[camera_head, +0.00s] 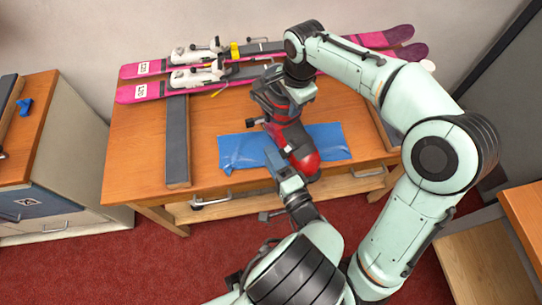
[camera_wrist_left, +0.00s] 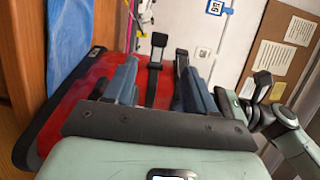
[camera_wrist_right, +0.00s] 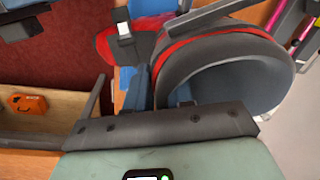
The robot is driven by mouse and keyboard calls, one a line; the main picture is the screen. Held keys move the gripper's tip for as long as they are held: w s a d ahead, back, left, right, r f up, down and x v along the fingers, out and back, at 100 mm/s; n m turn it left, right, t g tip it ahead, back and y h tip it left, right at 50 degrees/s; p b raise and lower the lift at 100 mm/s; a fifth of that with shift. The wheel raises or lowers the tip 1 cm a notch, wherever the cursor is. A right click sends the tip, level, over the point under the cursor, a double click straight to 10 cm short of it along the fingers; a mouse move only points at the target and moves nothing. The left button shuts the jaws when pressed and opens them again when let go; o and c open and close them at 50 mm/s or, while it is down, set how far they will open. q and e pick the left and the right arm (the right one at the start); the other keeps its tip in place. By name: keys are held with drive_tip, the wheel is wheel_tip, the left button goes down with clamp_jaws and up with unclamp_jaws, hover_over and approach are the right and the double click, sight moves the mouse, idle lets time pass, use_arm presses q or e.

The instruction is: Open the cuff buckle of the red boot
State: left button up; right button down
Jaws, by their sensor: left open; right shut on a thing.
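The red boot (camera_head: 300,147) stands on a blue mat (camera_head: 335,137) on the bench, its toe toward me. Its dark upper cuff (camera_wrist_right: 225,75) with red trim fills much of the right wrist view. My right gripper (camera_head: 287,90) is at the top of the boot, shut on the cuff's edge. My left gripper (camera_head: 273,160) is open, low at the boot's left side. In the left wrist view, two dark buckle levers (camera_wrist_left: 157,55) stand out beyond the red shell (camera_wrist_left: 75,105), near the open fingers. I cannot tell whether the cuff buckle is fastened.
Two pink skis (camera_head: 145,92) with white bindings lie along the back of the bench. A dark grey bar (camera_head: 177,140) lies to the left. An orange object (camera_wrist_right: 29,103) sits in the open drawer below. The bench top between bar and mat is clear.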

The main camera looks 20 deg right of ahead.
use_arm(q)
drive_tip(key=shift+w, duration=0.1)
drive_tip(key=shift+h, duration=0.3)
drive_tip(key=w, duration=0.8)
drive_tip(key=w+a, duration=0.1)
drive_tip(key=w, duration=0.3)
drive_tip(key=shift+w+a+f, duration=0.1)
drive_tip(key=shift+f, duration=0.05)
drive_tip(key=m+h, duration=0.1)
drive_tip(key=w+m+h, duration=0.1)
drive_tip(key=h, duration=0.1)
drive_tip(key=shift+a, duration=0.15)
drive_tip(key=w+m+g+h, duration=0.2)
drive_tip(key=m+h, duration=0.3)
drive_tip(key=h, duration=0.2)
drive_tip(key=m+g+h, duration=0.6)
approach(248, 125)
drive_tip(key=w, duration=0.5)
drive_tip(key=w+a+t+y, duration=0.1)
drive_tip(key=w+a+y, duration=0.1)
drive_tip(key=a, duration=0.3)
drive_tip(key=w+a+f+y, duration=0.1)
drive_tip(key=w+a+y, duration=0.2)
drive_tip(key=a, duration=0.3)
drive_tip(key=w+a+f+t+y, duration=0.1)
drive_tip(key=w+a+y, duration=0.2)
drive_tip(key=w+a, duration=0.2)
drive_tip(key=shift+w+a+f+t, duration=0.1)
drive_tip(key=shift+a+f+t, duration=0.05)
drive_tip(key=shift+a+t, duration=0.2)
